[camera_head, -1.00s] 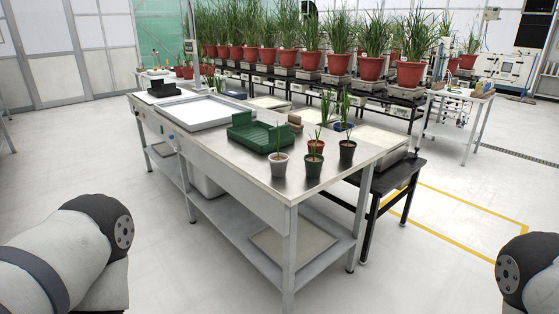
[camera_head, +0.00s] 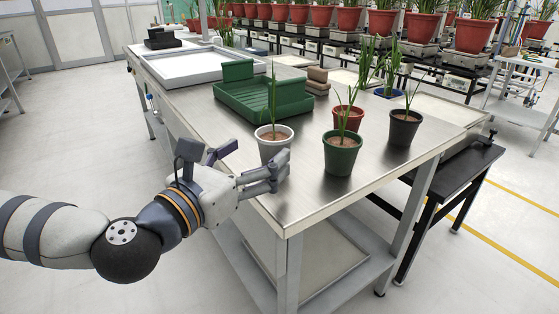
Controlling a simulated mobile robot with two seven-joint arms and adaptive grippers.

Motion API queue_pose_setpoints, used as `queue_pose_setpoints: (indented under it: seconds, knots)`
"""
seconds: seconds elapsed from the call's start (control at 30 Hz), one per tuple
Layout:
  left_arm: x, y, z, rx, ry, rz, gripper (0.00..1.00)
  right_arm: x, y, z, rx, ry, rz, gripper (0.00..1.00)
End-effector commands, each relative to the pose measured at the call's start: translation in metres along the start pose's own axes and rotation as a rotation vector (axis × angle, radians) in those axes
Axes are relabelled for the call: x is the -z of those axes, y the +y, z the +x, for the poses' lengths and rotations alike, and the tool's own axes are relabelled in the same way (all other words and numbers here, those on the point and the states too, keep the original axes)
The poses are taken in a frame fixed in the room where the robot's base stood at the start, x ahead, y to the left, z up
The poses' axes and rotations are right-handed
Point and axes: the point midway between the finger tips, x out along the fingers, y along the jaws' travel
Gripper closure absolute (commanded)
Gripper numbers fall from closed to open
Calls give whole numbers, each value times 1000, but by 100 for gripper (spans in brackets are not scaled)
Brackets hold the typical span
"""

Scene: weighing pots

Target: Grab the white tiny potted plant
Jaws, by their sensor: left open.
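The small white pot with a green plant (camera_head: 272,148) stands upright near the left long edge of the steel table (camera_head: 300,196). My left gripper (camera_head: 258,163) reaches in from the left beside the white pot. Its fingers are spread open, one on the near side of the pot and one to the left of it. The near finger overlaps the pot's lower right part in the picture, so I cannot tell if it touches. My right gripper is not in view.
A green pot (camera_head: 341,158) stands right of the white one, with a red pot (camera_head: 348,117) and a black pot (camera_head: 403,130) behind. A green tray (camera_head: 236,103) lies behind the white pot. A blue pot (camera_head: 388,92) is farther back. The table's front corner is bare.

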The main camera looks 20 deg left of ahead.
Motion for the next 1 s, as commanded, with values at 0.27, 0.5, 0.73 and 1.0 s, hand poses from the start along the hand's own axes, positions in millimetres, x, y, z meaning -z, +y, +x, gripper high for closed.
queue_pose_setpoints:
  seconds: [0.27, 0.5, 0.73, 1.0]
  knots:
    - [-9, 2, 41, 2, -7, 3, 23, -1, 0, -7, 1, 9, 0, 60]
    - [-9, 5, 79, 6, -6, 3, 23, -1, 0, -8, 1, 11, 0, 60]
    - [-8, 5, 80, 6, -5, 2, 25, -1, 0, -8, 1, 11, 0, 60]
    - [-8, 5, 80, 6, -4, 3, 77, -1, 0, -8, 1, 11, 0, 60]
